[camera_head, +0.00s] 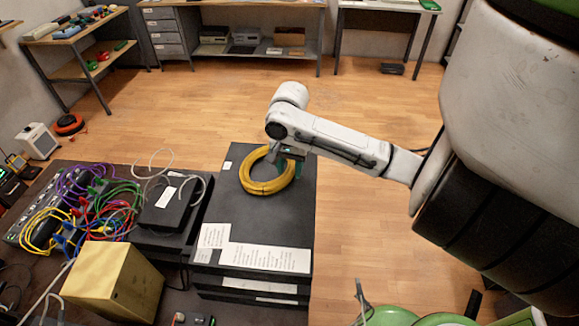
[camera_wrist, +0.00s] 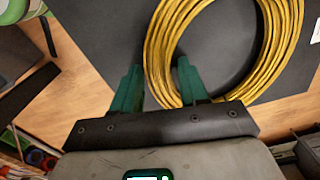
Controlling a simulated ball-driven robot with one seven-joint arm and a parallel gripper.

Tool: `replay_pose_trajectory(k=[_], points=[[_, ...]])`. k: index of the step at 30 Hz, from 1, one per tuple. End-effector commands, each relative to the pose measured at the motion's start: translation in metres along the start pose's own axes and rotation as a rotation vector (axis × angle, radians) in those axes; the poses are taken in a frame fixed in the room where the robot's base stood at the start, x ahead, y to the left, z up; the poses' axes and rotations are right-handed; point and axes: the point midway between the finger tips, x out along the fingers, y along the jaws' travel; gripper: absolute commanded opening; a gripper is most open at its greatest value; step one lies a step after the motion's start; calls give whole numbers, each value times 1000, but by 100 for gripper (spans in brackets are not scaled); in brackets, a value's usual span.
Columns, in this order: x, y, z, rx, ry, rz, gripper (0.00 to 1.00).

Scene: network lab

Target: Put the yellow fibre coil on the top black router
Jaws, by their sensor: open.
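The yellow fibre coil (camera_head: 262,188) lies flat on the top black router (camera_head: 265,222), toward its far end. The router is the uppermost of a stack of flat black boxes with white labels. My gripper (camera_head: 284,162) is at the coil's right side with its jaws open. In the wrist view the green fingers (camera_wrist: 158,72) stand apart on either side of the coil's band (camera_wrist: 158,52), with the dark router top (camera_wrist: 105,35) beneath. I cannot tell whether either finger touches the band.
Left of the stack are a smaller black box (camera_head: 165,208), a tangle of coloured cables (camera_head: 95,205) and a yellow box (camera_head: 115,283). Green round objects (camera_head: 390,316) are at the lower right. Open wooden floor (camera_head: 200,110) lies beyond the stack.

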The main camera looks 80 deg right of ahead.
Motion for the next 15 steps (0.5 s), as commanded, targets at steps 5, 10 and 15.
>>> replay_pose_trajectory(k=[5, 10, 15], points=[[-17, -1, 0, -1, 1, -3, 43], [-51, -1, 0, -1, 2, -4, 43], [-89, 0, -1, -3, 6, 1, 43]])
